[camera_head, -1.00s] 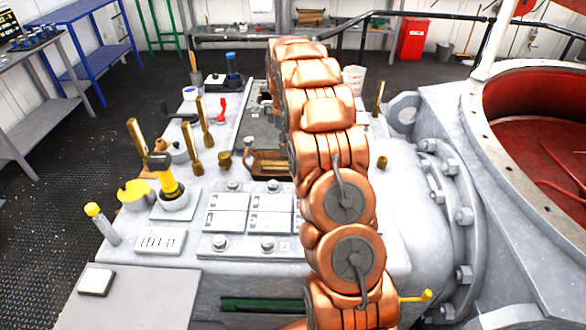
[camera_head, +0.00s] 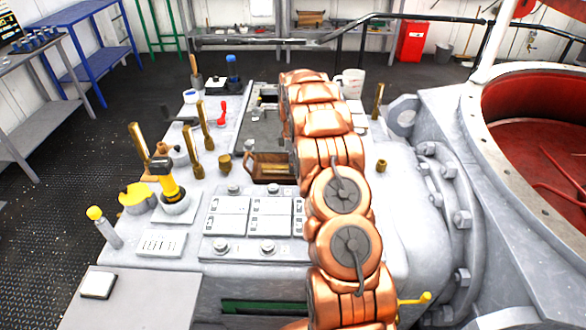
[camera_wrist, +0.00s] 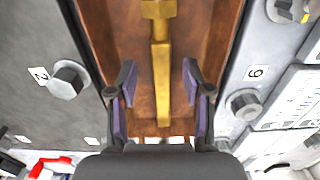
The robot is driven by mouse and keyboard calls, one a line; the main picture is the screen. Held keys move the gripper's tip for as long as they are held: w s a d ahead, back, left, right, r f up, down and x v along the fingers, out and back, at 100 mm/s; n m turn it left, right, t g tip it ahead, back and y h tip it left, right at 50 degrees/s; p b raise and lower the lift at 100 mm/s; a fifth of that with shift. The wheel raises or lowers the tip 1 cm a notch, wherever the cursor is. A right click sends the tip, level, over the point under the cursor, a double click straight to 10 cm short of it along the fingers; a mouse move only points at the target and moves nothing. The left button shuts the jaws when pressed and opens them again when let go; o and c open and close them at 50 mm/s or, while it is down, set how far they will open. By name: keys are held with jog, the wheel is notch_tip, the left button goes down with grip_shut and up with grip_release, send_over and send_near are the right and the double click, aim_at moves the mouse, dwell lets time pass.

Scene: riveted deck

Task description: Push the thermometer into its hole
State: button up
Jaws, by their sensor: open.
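A brass rod with a thicker square head, which looks like the thermometer (camera_wrist: 161,70), lies in a brown open box (camera_wrist: 205,45) in the wrist view. My gripper (camera_wrist: 157,82) is open, with one finger on each side of the rod and a gap to both. I cannot tell how far above the rod the fingertips are. In the head view the brown box (camera_head: 249,163) sits on the grey deck with a brass piece in it, and my arm hides the gripper. Short brass sockets (camera_head: 224,163) and (camera_head: 382,165) stand on the deck; I cannot tell which is the hole.
Tall brass levers (camera_head: 203,125), a yellow-and-black handle (camera_head: 168,182) and a red lever (camera_head: 222,113) stand left of the box. Bolted panels (camera_head: 228,216) lie in front. A white cup (camera_head: 352,84) stands behind my arm.

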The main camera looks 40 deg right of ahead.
jog(key=shift+f, duration=1.3)
jog(key=shift+s, duration=0.1)
grip_shut()
